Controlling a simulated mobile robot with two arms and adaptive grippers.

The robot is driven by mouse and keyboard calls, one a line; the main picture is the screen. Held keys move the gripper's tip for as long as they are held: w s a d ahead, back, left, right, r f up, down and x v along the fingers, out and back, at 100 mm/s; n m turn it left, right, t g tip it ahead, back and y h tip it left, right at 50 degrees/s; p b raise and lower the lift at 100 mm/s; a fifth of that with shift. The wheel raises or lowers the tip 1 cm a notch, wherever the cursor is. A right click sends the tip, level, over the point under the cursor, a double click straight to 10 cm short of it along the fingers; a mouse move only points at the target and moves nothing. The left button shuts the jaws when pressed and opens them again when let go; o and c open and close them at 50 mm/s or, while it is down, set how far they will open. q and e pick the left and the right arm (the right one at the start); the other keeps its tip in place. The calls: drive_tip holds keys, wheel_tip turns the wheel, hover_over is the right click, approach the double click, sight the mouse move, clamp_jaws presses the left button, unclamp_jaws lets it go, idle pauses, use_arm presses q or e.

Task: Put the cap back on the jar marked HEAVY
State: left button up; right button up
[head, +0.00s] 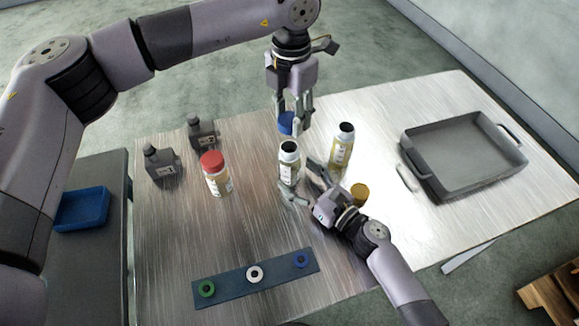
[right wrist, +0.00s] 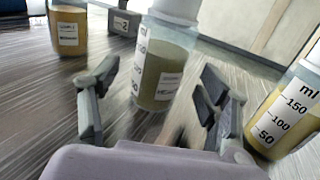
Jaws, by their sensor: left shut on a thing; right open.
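My left gripper (head: 294,122) is shut on a blue cap (head: 286,122), above and behind the mouth of the middle jar. The middle jar (head: 289,168) is upright and uncapped, with a dark open mouth. My right gripper (head: 302,183) is open low beside it; in the right wrist view the jar (right wrist: 165,65) stands between the spread fingers, with no clear contact. Another uncapped jar (head: 341,148) with yellow oil stands to the right. A red-capped jar (head: 216,178) stands to the left.
A mustard cap (head: 360,192) lies near my right gripper. Two dark cans (head: 160,163) (head: 201,133) stand at the left. A strip with coloured rings (head: 228,281) lies in front. A grey tray (head: 425,178) sits at the right. The front left table is clear.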

sight(298, 174)
drive_tip(key=shift+x, duration=1.75)
drive_tip(key=shift+c, duration=0.2)
clamp_jaws()
